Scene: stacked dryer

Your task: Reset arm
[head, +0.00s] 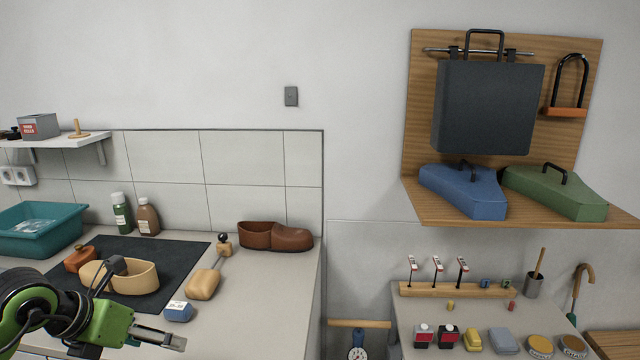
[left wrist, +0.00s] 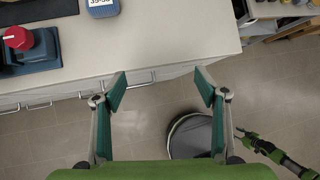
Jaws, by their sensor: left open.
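My left gripper (head: 160,338) comes in at the lower left of the head view, in front of the counter's front part. In the left wrist view my left gripper (left wrist: 161,90) has its two teal fingers wide apart, with nothing between them. It hangs over the floor just off the counter (left wrist: 165,35) edge. My right gripper is not in the head view. In the left wrist view a green and black arm part of mine shows at the right edge, and its jaws are too small to judge.
A teal basin (head: 40,225) stands at left. A wooden shelf (head: 510,215) holds cases at right.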

